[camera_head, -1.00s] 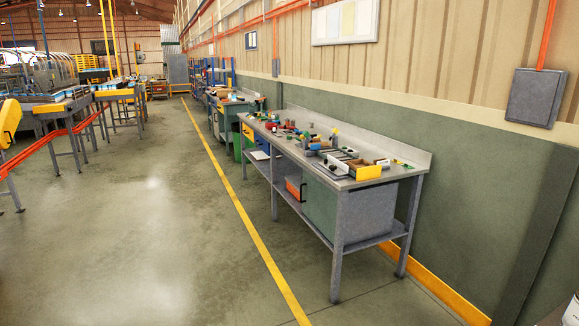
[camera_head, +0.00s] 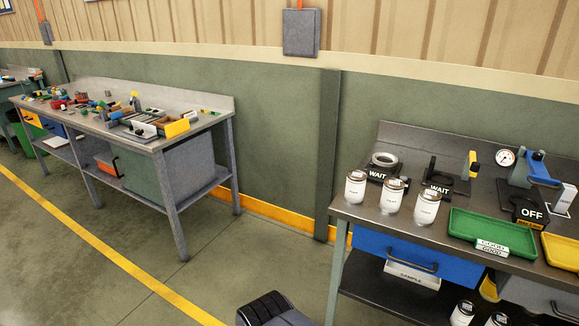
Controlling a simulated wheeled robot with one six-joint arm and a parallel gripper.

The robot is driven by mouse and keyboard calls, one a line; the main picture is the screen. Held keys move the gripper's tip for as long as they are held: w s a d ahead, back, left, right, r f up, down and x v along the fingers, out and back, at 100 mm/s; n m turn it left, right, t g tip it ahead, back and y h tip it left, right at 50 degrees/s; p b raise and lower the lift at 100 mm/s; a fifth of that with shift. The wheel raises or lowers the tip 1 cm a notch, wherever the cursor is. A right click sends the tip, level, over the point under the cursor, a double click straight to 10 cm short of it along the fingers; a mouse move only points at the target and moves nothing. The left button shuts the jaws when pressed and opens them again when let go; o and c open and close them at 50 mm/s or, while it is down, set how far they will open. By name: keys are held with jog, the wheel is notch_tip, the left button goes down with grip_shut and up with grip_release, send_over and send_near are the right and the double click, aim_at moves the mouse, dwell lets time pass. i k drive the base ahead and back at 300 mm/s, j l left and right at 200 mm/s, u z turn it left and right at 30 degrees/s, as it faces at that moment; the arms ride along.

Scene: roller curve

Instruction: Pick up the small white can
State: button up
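Three white cans with dark lettering stand upright in a row near the left front of the right workbench (camera_head: 375,229): a left can (camera_head: 355,190), a middle can (camera_head: 392,196) and a right can (camera_head: 427,210). They look alike in size. More white cans (camera_head: 462,314) show on the shelf below, cut off by the bottom edge. A white item (camera_head: 565,200) stands at the far right, partly cut off. I cannot tell which can is the small one. My gripper's fingers are not visible.
A green tray (camera_head: 480,252) labelled GOOD and a yellow tray (camera_head: 560,254) lie right of the cans. WAIT-marked fixtures stand behind. A blue drawer (camera_head: 400,258) is below. A dark ribbed object (camera_head: 262,308) is at the bottom edge. Clear floor separates the left workbench (camera_head: 215,108).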

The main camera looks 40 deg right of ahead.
aim_at(356, 180)
jog(key=z, duration=1.6)
